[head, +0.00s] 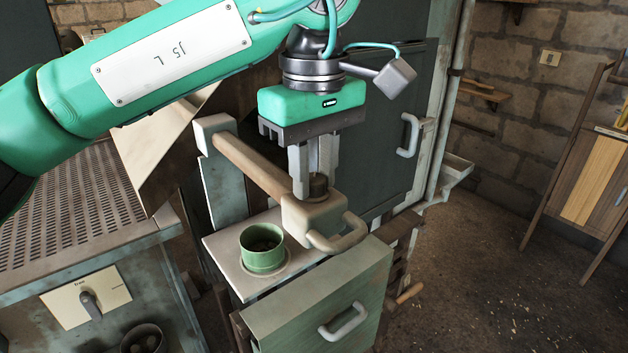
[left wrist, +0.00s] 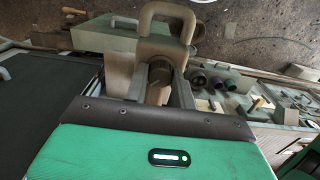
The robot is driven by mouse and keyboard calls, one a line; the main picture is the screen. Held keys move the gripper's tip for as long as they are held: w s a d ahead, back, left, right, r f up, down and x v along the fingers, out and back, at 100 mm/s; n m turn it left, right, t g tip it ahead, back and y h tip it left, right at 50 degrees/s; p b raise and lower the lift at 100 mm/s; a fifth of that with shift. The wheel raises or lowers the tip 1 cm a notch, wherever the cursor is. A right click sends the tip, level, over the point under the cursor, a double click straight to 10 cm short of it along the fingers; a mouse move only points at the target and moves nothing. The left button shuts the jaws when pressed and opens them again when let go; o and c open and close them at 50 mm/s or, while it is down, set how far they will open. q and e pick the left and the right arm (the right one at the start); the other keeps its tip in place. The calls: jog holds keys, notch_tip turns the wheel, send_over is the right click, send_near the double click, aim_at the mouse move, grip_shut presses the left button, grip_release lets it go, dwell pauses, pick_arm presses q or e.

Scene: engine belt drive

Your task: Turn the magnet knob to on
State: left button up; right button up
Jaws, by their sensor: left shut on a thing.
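A short, dark brown round knob (head: 319,187) stands on top of a beige block (head: 322,222) at the end of a long beam (head: 248,165); it looks like the magnet knob. The block has a loop handle (head: 338,238) on its front side. My left gripper (head: 315,172) points straight down, with its two fingers shut on the knob. The left wrist view shows the knob (left wrist: 159,72) between the fingers of my left gripper (left wrist: 161,80). The fingers partly hide the knob, and I cannot read any on or off mark. My right gripper is not in view.
A green cup (head: 262,250) stands on the pale ledge left of the block. A green drawer front (head: 318,315) with a grey handle is below. A panel with a dark lever (head: 91,304) is at lower left.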

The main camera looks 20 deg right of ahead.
pick_arm(q)
jog(key=n+b, duration=0.2)
jog(key=n, duration=0.4)
jog(key=shift+n+b, duration=0.4)
jog(key=shift+n, duration=0.9)
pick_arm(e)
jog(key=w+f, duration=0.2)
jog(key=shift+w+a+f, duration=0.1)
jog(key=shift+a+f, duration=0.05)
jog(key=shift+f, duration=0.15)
pick_arm(q)
jog(key=shift+r, duration=0.1)
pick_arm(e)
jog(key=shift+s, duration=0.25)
pick_arm(q)
jog(key=o, duration=1)
